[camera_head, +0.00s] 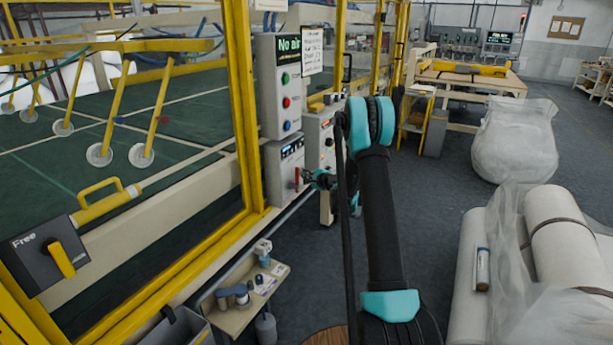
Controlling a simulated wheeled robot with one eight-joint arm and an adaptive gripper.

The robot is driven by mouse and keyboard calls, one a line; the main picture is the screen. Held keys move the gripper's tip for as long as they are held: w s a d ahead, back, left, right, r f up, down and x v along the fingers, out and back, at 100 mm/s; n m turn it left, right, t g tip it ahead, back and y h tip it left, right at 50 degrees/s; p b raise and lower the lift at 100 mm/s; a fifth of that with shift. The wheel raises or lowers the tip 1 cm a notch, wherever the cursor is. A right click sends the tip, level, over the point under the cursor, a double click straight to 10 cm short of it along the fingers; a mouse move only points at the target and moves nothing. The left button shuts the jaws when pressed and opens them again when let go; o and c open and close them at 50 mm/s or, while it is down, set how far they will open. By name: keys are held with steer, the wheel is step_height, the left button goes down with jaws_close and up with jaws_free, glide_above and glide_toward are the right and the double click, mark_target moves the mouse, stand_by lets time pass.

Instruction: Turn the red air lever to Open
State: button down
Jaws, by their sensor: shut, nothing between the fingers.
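The red air lever (297,178) is a small upright red handle on the front of a grey box (285,165) low on the yellow machine frame. Above it, a grey panel (281,95) shows "No air" in green and has several coloured buttons. My gripper (308,177) is small in the picture, just right of the lever, its fingers shut and empty. I cannot tell whether the fingertips touch the lever. My teal and black arm stands in front and hides part of the area to the right. The lever's markings are too small to read.
A black box marked "Free" with a yellow handle (62,258) is at the left. A small shelf (238,316) with bottles and tape sits below the panel.

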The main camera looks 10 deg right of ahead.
steer(key=shift+s+a+r, duration=0.15)
steer(key=shift+s+a, duration=0.2)
steer(key=shift+s, duration=0.1)
steer(key=shift+s+a, duration=0.15)
steer(key=shift+a, duration=0.05)
stand_by(0.3)
steer(key=w+d, duration=0.3)
steer(key=d, duration=0.1)
steer(key=s+d, duration=0.3)
steer(key=s, duration=0.6)
steer(key=shift+s+d, duration=0.15)
steer(key=shift+d, duration=0.05)
